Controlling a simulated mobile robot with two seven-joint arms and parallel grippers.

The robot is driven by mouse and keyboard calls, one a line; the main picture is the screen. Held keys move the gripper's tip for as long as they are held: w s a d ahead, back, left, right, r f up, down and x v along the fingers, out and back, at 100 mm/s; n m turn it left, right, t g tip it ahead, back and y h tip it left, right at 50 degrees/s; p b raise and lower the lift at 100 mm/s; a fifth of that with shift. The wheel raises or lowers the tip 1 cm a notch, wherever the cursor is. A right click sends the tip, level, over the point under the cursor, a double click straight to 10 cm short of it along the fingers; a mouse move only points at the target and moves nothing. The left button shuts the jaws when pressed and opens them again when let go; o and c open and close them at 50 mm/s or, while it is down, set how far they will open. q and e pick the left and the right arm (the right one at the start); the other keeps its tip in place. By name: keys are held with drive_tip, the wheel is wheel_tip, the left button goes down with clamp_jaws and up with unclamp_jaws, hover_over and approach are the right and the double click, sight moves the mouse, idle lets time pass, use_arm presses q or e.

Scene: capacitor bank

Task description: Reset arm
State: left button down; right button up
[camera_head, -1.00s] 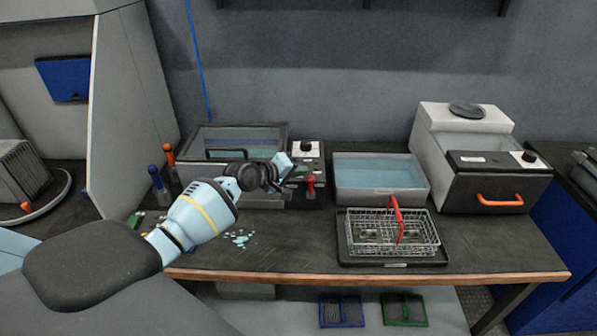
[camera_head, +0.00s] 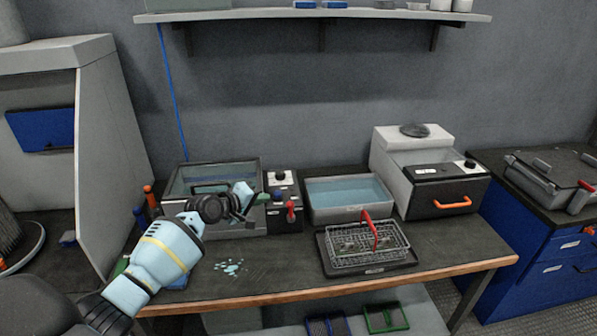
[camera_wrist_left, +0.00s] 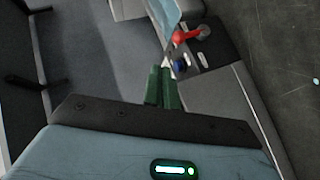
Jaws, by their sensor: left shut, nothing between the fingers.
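My left arm comes in from the lower left of the head view. Its gripper (camera_head: 250,203) is over the workbench (camera_head: 285,280), in front of the glass-sided tank (camera_head: 180,182) and close to the black control box (camera_head: 284,217) with a red lever. In the left wrist view the green fingers (camera_wrist_left: 162,88) are together, with nothing between them. The control box shows beyond them there, with the red lever (camera_wrist_left: 184,36) and a blue knob (camera_wrist_left: 180,65). My right gripper is not in view.
A water-filled tray (camera_head: 348,195) stands right of the control box. A wire basket with a red handle (camera_head: 370,232) sits on a black tray in front of it. A grey machine with an orange handle (camera_head: 452,203) stands further right. A shelf (camera_head: 320,16) hangs above. Bluish spill (camera_head: 230,267) marks the bench.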

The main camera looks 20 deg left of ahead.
use_arm(q)
drive_tip(key=s+d+f+m+g, duration=0.1)
drive_tip(key=s+d+f+m, duration=0.3)
drive_tip(key=s+f, duration=0.5)
drive_tip(key=s+d+f+m+g, duration=0.1)
drive_tip(key=s+d+f+m, duration=0.1)
drive_tip(key=s+d+f, duration=0.6)
drive_tip(key=s+d+f+m, duration=0.1)
drive_tip(key=s+f+m, duration=0.1)
drive_tip(key=s, duration=0.6)
drive_tip(key=s+d+f+m+g+y, duration=0.1)
drive_tip(key=s+d+f+m, duration=0.1)
drive_tip(key=s, duration=0.7)
drive_tip(key=s+d+f+m+y, duration=0.1)
drive_tip(key=s+f+m, duration=0.1)
drive_tip(key=s, duration=0.7)
drive_tip(key=shift+s+d+m, duration=0.15)
drive_tip(key=shift+d+m, duration=0.25)
drive_tip(key=shift+f, duration=0.1)
